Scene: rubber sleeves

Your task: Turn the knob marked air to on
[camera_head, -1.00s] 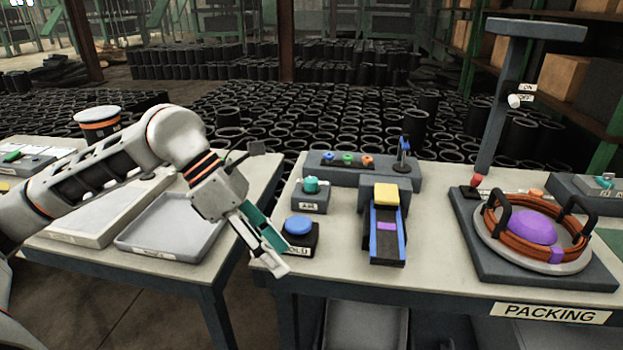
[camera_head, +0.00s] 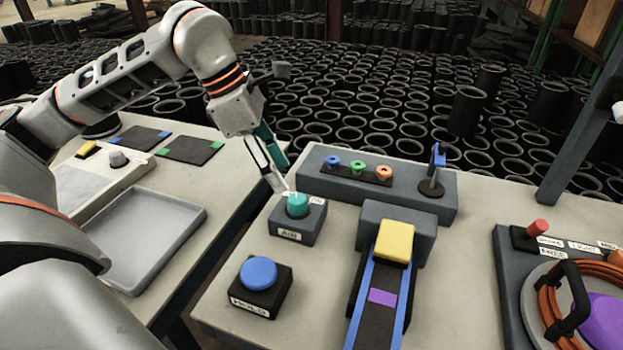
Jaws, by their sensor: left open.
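The air knob (camera_head: 297,205) is a teal knob on top of a small dark grey box (camera_head: 298,228) with a white label reading AIR on its front. A small white label sits on the box top to the right of the knob, too small to read surely. My left gripper (camera_head: 281,178) is open, its fingers pointing down, just behind and left of the knob. One fingertip is close to the knob; I cannot tell whether it touches. My right gripper is not in view.
A blue button (camera_head: 258,271) on a black base marked HOLD stands in front of the air box. A ramp with a yellow block (camera_head: 395,241) is to the right. A grey block with coloured rings (camera_head: 357,169) is behind. A grey tray (camera_head: 140,233) lies left.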

